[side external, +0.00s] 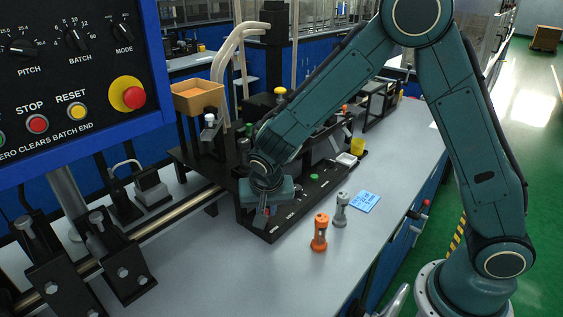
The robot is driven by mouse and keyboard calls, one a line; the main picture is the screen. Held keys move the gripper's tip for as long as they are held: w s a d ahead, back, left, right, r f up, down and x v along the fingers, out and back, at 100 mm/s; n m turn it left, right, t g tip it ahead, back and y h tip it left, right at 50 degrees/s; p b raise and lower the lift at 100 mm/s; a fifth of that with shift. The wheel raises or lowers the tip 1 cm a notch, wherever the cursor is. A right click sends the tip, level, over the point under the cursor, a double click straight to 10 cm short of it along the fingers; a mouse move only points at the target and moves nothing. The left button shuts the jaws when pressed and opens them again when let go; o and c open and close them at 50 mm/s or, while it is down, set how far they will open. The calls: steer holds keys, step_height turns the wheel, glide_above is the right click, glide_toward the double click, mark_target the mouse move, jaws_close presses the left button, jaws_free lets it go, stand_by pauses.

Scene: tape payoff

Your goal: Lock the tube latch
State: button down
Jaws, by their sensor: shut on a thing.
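My gripper (264,213) points down at the front left end of the black fixture (285,222). Its fingers are shut on a small part there, which I take to be the tube latch. The gripper body and wrist cover most of that part, so I cannot tell whether the latch is locked or open. A brass-coloured tube (178,212) runs from the lower left toward the fixture, and its far end is hidden near my gripper.
An orange cylinder (319,233) and a grey cylinder (341,210) stand upright right of the fixture, near a blue note (365,201). A control panel (75,75) fills the upper left. An orange bin (198,97) stands behind. The bench front is clear.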

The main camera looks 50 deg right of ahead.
steer(key=n, duration=0.1)
steer(key=d+n+y, duration=0.1)
steer(key=shift+s+d+n+t, duration=0.2)
steer(key=shift+s+n+t, duration=0.1)
steer(key=shift+s+n, duration=0.1)
steer(key=d+n, duration=0.1)
steer(key=n+y, duration=0.1)
steer(key=n, duration=0.1)
steer(key=shift+s+d+t, duration=0.1)
steer(key=shift+d+t, duration=0.2)
steer(key=shift+d, duration=0.05)
steer(key=d+n, duration=0.1)
steer(key=n, duration=0.1)
steer(key=d+n+y, duration=0.1)
steer(key=n, duration=0.1)
steer(key=shift+y, duration=0.3)
steer(key=shift+w+d+n+y, duration=0.25)
steer(key=shift+d+n+y, duration=0.1)
steer(key=shift+n, duration=0.55)
steer(key=shift+w+d+n+y, duration=0.25)
steer(key=shift+d+n, duration=0.1)
steer(key=shift+n, duration=0.55)
steer(key=c, duration=1.4)
jaws_free()
steer(key=shift+o, duration=0.2)
steer(key=shift+r, duration=0.1)
steer(key=v, duration=1.3)
steer(key=shift+d+r, duration=0.15)
steer(key=shift+r, duration=0.2)
